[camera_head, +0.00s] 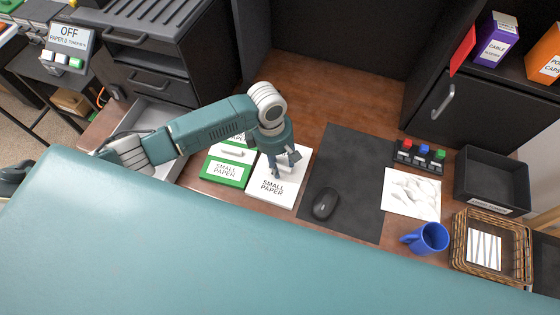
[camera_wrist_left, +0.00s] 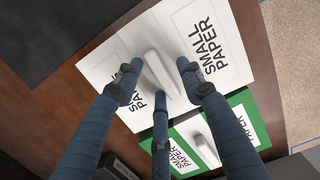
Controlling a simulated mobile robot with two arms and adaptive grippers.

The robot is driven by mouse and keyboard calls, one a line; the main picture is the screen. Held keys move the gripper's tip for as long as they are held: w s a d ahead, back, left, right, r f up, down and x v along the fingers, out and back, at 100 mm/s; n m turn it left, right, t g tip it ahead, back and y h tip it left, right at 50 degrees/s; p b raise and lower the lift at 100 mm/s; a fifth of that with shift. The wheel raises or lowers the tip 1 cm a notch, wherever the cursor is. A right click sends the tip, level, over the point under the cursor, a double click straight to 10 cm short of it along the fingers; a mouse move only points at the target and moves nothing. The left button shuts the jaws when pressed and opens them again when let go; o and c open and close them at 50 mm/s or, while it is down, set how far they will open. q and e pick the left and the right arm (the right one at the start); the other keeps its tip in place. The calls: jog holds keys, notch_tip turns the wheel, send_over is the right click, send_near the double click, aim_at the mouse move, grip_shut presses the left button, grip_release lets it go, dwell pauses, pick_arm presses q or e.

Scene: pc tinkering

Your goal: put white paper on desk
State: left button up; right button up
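The white paper pack (camera_head: 270,188), labelled "SMALL PAPER", lies flat on the brown wooden desk (camera_head: 313,75), between a green-and-white paper pack (camera_head: 222,172) and a dark mat. In the left wrist view, the white pack (camera_wrist_left: 235,45) has a pale raised bar (camera_wrist_left: 158,72) across its middle. My left gripper (camera_head: 285,163) is over the white pack, pointing down. In the left wrist view its three fingers (camera_wrist_left: 158,85) are spread around the bar, with gaps between them. Whether any finger touches the bar is unclear. My right gripper is not in view.
A black mouse (camera_head: 325,203) is on the dark mat (camera_head: 345,160). To the right are a drawing sheet (camera_head: 412,194), blue mug (camera_head: 428,239), wicker basket (camera_head: 460,240) and black tray (camera_head: 492,180). An open drawer (camera_head: 152,115) is at left. The desk's back middle is clear.

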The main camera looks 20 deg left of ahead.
pick_arm(q)
jog(key=shift+r, duration=0.1)
notch_tip(320, 180, up, 12)
jog(key=a, duration=0.1)
jog(key=shift+a+b, duration=0.25)
jog(key=shift+b, duration=0.1)
dwell(0.4)
